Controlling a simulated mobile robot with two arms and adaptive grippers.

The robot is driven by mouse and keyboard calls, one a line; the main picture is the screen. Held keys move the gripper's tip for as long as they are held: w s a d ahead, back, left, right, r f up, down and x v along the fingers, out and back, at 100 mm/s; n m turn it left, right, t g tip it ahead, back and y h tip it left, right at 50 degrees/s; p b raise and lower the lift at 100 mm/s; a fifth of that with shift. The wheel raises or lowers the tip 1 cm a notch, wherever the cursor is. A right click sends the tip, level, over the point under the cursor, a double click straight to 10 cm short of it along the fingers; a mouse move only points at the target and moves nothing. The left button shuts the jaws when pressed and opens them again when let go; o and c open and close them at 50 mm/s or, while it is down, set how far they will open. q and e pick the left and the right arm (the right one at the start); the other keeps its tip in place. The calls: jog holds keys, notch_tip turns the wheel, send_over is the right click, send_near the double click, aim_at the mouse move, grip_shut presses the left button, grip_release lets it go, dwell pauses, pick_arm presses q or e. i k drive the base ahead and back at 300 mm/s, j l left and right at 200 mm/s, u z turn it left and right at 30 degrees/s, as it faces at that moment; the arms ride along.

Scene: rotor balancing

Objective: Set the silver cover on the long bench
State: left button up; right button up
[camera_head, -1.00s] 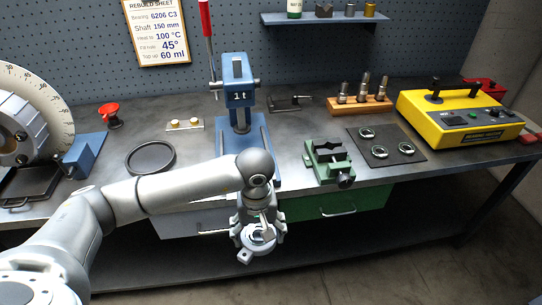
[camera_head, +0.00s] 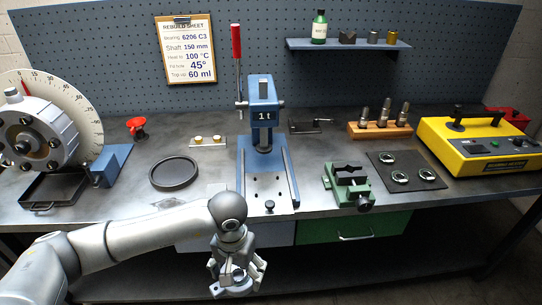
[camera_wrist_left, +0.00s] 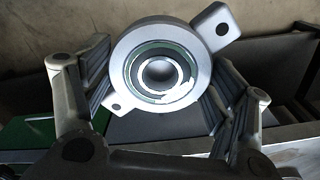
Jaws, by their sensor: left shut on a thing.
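The silver cover (camera_wrist_left: 122,72) is a round metal piece with a central bore and two lugs with holes. In the left wrist view it sits between the fingers of my left gripper (camera_wrist_left: 160,100), which is shut on it. In the head view my left gripper (camera_head: 236,272) hangs in front of the bench's front edge, and the cover (camera_head: 232,288) shows partly below the fingers. The long bench (camera_head: 330,140) runs across the view with a grey top. My right gripper is not in view.
A blue press (camera_head: 262,110), a green vise (camera_head: 348,187), a black round tray (camera_head: 174,173) and a dark mat with rings (camera_head: 425,172) stand on the bench. A yellow machine (camera_head: 470,150) is at right. Drawers (camera_head: 350,228) lie under the front edge. Bare top shows between these things.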

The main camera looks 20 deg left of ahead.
aim_at(321, 150)
jog(key=i+l+u, duration=0.15)
jog(key=l+u, duration=0.15)
jog(key=i+l+u, duration=0.1)
jog(key=l+u, duration=0.15)
jog(key=l, duration=0.3)
jog(key=l+u, duration=0.3)
jog(key=l, duration=0.15)
jog(key=i+l, duration=0.1)
jog(key=l, duration=1)
jog(key=i+l+u, duration=0.15)
jog(key=l, duration=0.95)
